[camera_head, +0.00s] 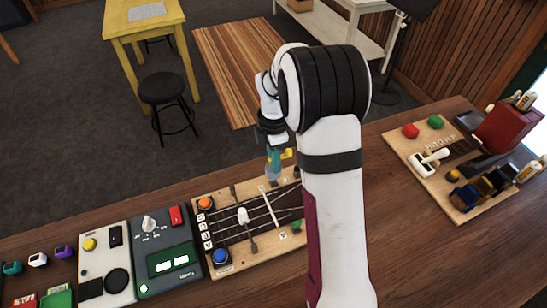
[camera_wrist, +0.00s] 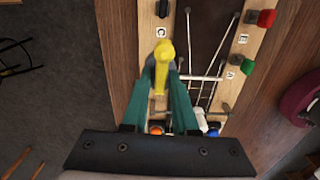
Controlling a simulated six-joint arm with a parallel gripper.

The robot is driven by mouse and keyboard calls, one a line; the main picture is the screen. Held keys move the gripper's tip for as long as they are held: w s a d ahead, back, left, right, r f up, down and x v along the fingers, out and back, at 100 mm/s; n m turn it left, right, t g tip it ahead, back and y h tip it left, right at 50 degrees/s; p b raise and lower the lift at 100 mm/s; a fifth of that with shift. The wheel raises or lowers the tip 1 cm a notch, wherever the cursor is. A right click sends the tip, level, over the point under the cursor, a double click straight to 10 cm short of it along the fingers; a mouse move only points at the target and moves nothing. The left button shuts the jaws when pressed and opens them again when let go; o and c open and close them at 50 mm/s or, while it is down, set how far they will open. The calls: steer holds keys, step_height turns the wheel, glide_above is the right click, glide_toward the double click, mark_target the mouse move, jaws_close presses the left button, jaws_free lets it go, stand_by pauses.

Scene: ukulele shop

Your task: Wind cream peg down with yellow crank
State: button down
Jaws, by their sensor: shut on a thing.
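My gripper (camera_head: 275,170) has teal fingers, also seen in the wrist view (camera_wrist: 167,90). It is shut on the yellow crank (camera_wrist: 164,62), which also shows beside the fingers in the head view (camera_head: 287,153). The crank is over the far edge of the wooden tuning board (camera_head: 233,266); whether it touches the board or a peg I cannot tell. A whitish piece (camera_head: 243,215) stands among the strings, also in the wrist view (camera_wrist: 201,120). I cannot tell if it is the cream peg. Anything directly under the crank is hidden.
The board also has an orange knob (camera_head: 205,203), a blue knob (camera_head: 221,256), a green peg (camera_wrist: 247,66) and a red peg (camera_wrist: 266,18). A grey-green device (camera_head: 167,238) stands left of it. Another board (camera_head: 401,147) lies right. Bare tabletop lies between the boards.

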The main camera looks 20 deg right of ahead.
steer(key=shift+f, duration=1.15)
stand_by(0.5)
steer(key=m, duration=0.3)
stand_by(0.3)
steer(key=shift+m, duration=1.5)
steer(key=m, duration=0.3)
